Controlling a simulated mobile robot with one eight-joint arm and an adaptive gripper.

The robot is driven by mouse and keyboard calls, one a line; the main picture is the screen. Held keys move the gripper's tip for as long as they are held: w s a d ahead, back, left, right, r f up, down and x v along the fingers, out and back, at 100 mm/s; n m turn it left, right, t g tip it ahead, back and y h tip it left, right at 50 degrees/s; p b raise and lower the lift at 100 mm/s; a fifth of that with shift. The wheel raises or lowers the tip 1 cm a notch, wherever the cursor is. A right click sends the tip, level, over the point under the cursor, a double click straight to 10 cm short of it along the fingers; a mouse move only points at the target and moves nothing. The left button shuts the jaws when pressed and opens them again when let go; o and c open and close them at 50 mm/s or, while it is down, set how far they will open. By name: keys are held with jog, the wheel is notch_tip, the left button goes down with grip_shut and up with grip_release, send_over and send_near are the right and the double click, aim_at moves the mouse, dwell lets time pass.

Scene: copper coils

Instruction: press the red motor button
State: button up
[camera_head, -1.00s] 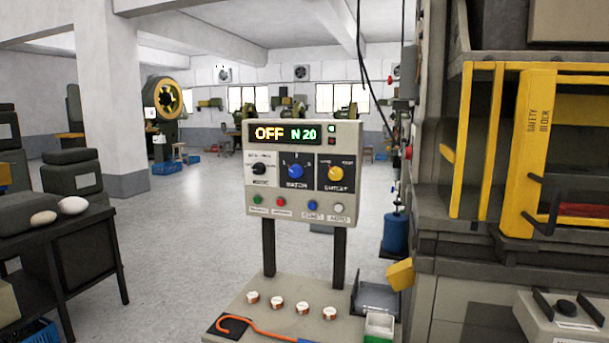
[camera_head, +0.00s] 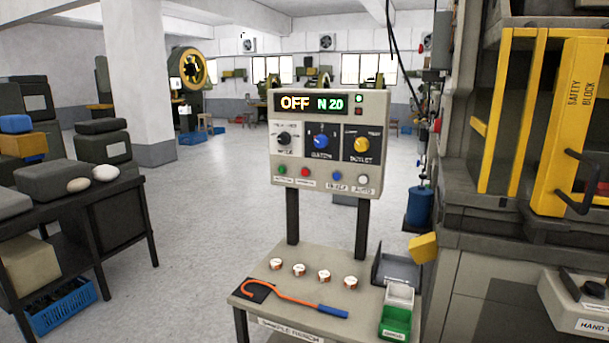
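The red button (camera_head: 305,172) is small and round, in the bottom row of the control panel (camera_head: 330,185). A green button (camera_head: 281,170) is to its left; a blue button (camera_head: 336,175) and a white button (camera_head: 363,179) are to its right. Labels under the buttons are too small to read surely. The panel's display (camera_head: 311,103) reads "OFF N 20". Three knobs sit above the buttons. The panel stands on two dark posts behind a small bench. My gripper is not in view.
The bench (camera_head: 265,310) holds several small copper coils, an orange hook tool (camera_head: 290,299) with a blue handle, and a green bin (camera_head: 396,321). A yellow-guarded press (camera_head: 550,130) stands right. A dark table (camera_head: 95,196) stands left. Open floor (camera_head: 205,250) lies between.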

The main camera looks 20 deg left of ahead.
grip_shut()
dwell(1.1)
